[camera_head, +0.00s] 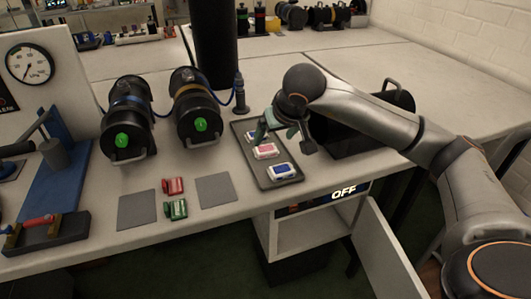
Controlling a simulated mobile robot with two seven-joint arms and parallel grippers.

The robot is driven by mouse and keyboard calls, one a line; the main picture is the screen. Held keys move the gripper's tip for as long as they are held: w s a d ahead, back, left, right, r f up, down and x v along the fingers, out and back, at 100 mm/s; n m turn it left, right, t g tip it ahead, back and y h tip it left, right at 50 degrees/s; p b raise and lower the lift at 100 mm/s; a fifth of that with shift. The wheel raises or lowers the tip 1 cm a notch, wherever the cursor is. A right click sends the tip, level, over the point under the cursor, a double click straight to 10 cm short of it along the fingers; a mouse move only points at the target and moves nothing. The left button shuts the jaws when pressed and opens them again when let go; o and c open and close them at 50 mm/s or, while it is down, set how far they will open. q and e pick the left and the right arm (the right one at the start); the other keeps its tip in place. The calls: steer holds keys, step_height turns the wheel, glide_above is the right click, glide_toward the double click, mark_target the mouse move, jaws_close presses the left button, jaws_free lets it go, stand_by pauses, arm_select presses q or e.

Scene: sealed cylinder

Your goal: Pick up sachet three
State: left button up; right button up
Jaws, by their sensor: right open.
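Three small white sachets lie in a row on a dark grey tray (261,176). The near sachet (283,171) has a blue label, the middle sachet (265,151) a red label. I cannot read any numbers, so I cannot tell which is sachet three. My right gripper (285,141) is open above the far end of the tray, its fingers pointing down around the far and middle sachets. It holds nothing that I can see. My left gripper is not in view.
Two black cylinders (127,120) (198,108) with green caps lie left of the tray. Red (172,186) and green (175,209) small blocks sit between grey pads (137,211) (215,189). A black bin (345,141) stands behind my arm. A thick black column (215,45) rises behind.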

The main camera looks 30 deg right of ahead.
mark_target(266, 149)
steer(key=b+x, duration=0.1)
steer(key=x, duration=0.7)
steer(key=shift+w+a, duration=0.1)
steer(key=shift+w, duration=0.05)
steer(key=shift+r, duration=0.1)
steer(key=c, duration=1.1)
